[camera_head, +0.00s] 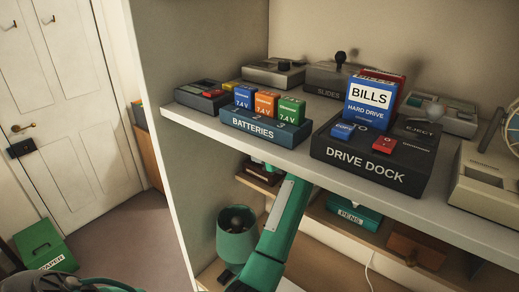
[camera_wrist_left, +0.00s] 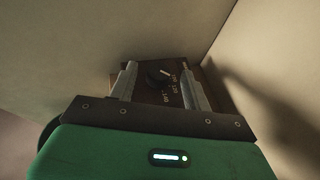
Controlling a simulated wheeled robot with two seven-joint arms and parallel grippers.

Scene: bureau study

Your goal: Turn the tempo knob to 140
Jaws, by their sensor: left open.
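In the left wrist view a round black knob (camera_wrist_left: 156,77) sits on the face of a dark brown box (camera_wrist_left: 146,94). A pale pointer line on the knob points up and to the right. My left gripper (camera_wrist_left: 157,70) is open, with one grey finger on each side of the knob. I cannot tell whether the fingers touch it. In the head view my green arm reaches under the upper shelf, where a brown box (camera_head: 258,176) partly shows. The fingers and knob are hidden there. My right gripper is not in view.
The upper shelf (camera_head: 290,158) overhangs my arm and carries the batteries holder (camera_head: 262,130), the drive dock (camera_head: 365,172) and other devices. Below, a green cup (camera_head: 237,243) stands left of my arm and a pens box (camera_head: 352,214) right. In the wrist view, walls stand close around the box.

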